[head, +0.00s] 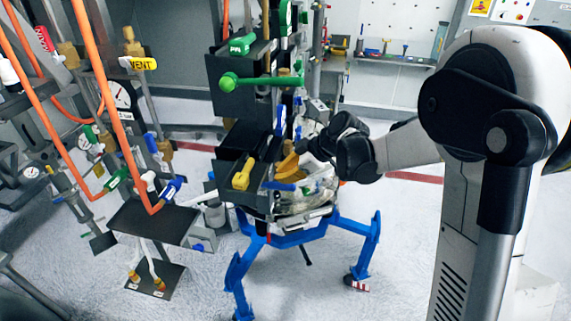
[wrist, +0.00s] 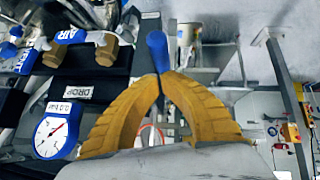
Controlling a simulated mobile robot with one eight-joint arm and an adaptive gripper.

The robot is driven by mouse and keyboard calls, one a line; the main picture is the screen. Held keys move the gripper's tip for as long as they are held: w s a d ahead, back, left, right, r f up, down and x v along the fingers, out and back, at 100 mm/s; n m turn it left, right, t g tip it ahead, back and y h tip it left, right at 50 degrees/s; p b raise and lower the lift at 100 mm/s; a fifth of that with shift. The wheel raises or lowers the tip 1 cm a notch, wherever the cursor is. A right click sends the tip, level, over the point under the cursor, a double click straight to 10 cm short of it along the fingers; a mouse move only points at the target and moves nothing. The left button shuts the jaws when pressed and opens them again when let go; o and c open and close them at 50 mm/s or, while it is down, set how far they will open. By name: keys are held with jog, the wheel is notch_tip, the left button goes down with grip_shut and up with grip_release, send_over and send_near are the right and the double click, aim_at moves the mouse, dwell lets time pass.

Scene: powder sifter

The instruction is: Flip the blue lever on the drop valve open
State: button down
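A blue lever (wrist: 157,48) stands directly past my fingertips in the wrist view, beside a black plate labelled DROP (wrist: 80,90). My gripper (wrist: 161,76) has its two yellow fingers brought together at the tips, right at the lever's lower visible end. I cannot tell whether the lever is pinched or only touched. In the head view my gripper (head: 285,163) is at the valve stand, with a blue handle (head: 283,186) just below it and an upright blue one (head: 280,120) above.
A pressure gauge (wrist: 56,130) and blue-handled AIR valves (wrist: 68,37) are left in the wrist view. A yellow handle (head: 242,174) and green handles (head: 262,83) crowd the stand. A blue-legged frame (head: 290,238) stands below. The floor at right front is mostly clear.

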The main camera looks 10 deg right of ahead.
jog(key=shift+d+f, duration=0.1)
jog(key=shift+f, duration=0.5)
jog(key=shift+d+f+y+b, duration=0.25)
jog(key=shift+f+b, duration=0.3)
jog(key=shift+b, duration=0.5)
jog(key=shift+f, duration=0.1)
